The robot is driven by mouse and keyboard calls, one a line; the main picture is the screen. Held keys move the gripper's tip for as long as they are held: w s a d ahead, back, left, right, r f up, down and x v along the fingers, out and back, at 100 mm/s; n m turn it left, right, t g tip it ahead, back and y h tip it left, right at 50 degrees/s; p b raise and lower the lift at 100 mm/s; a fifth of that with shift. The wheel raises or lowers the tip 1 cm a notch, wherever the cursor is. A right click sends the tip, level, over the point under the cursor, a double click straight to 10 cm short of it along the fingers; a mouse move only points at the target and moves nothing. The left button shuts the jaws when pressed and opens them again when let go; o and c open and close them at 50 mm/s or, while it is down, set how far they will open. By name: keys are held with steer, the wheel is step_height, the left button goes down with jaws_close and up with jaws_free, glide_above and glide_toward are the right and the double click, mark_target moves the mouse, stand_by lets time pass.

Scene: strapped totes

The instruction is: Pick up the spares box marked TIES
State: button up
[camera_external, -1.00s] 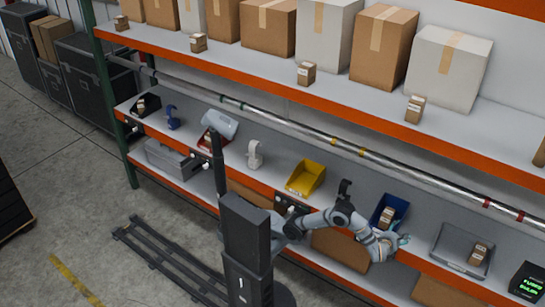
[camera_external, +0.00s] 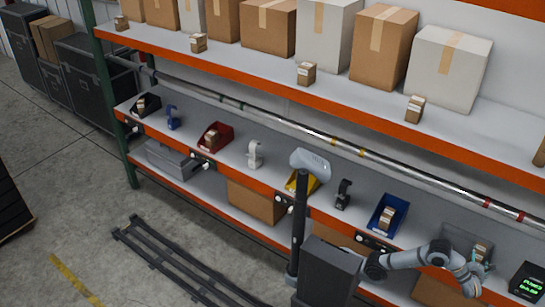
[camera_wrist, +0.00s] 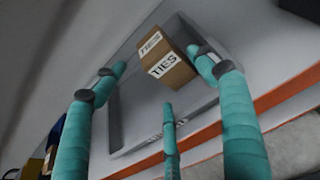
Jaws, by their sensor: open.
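The TIES box (camera_wrist: 166,58) is a small brown carton with white TIES labels on its top and front. It sits in a shallow grey tray (camera_wrist: 117,125) on the middle shelf, and in the external view the box (camera_external: 481,251) shows at the far right. My gripper (camera_external: 478,268) is at the tray's front side, close to the box. In the wrist view its teal fingers (camera_wrist: 160,85) are spread open, with the box beyond and between the upper fingertips. The right fingertip looks very near the box; I cannot tell whether it touches. Nothing is held.
A blue bin (camera_external: 372,222) with a small box stands left of the tray. A dark display with green text (camera_external: 527,281) stands to its right. A metal rail (camera_external: 420,183) runs behind, below the upper shelf of cartons (camera_external: 449,67).

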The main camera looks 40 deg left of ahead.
steer(key=x, duration=0.4)
steer(key=shift+a+r+p, duration=0.1)
steer(key=shift+a+p, duration=0.2)
steer(key=shift+a, duration=0.1)
steer(key=p+x, duration=0.1)
steer(key=x, duration=0.4)
steer(key=shift+w+d+f, duration=0.2)
steer(key=shift+w, duration=0.15)
steer(key=shift+c, duration=1.1)
steer(key=c, duration=0.7)
steer(key=shift+r, duration=0.15)
steer(key=shift+c, duration=0.8)
